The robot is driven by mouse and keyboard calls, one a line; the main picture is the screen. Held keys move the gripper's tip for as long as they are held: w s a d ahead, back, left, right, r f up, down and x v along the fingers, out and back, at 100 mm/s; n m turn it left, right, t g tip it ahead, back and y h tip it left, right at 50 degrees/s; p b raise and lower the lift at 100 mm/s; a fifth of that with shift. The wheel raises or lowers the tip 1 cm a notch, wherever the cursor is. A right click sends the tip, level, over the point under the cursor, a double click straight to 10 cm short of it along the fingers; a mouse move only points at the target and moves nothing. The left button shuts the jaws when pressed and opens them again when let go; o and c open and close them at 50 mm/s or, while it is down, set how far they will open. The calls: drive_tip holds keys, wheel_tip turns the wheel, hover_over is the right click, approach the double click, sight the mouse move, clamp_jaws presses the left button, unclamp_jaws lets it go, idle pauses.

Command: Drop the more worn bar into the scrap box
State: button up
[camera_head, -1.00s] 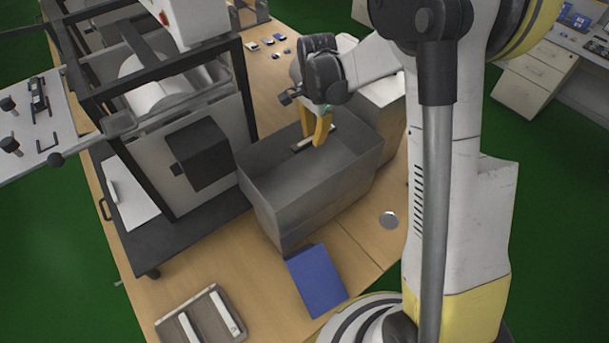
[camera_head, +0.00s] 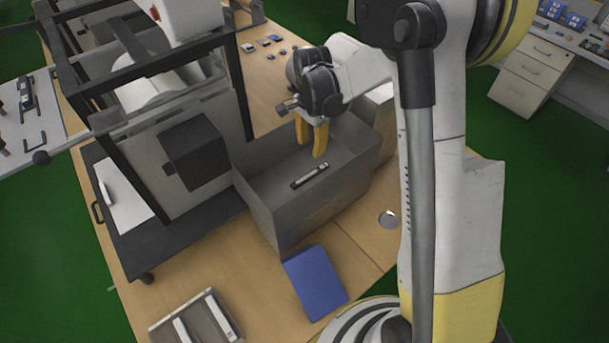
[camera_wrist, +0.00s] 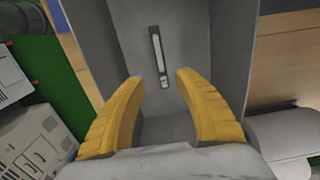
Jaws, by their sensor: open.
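My gripper (camera_head: 312,138) has yellow fingers and is open and empty, above the far part of the grey scrap box (camera_head: 268,204). A bar (camera_head: 310,175), light with dark ends, lies inside the box, below and apart from the fingers. In the wrist view the bar (camera_wrist: 158,55) lies on the box floor beyond the open fingertips (camera_wrist: 157,82). A grey tray (camera_head: 160,336) at the front of the table holds two light bars, the left bar (camera_head: 186,332) and the right bar (camera_head: 219,315). Their wear is too small to tell.
A blue flat object (camera_head: 315,282) lies just in front of the box. A black-framed machine (camera_head: 193,150) stands close on the box's left. Bare table shows between the tray and the box.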

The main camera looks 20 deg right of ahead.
wheel_tip(320, 180, up, 12)
idle(0.5)
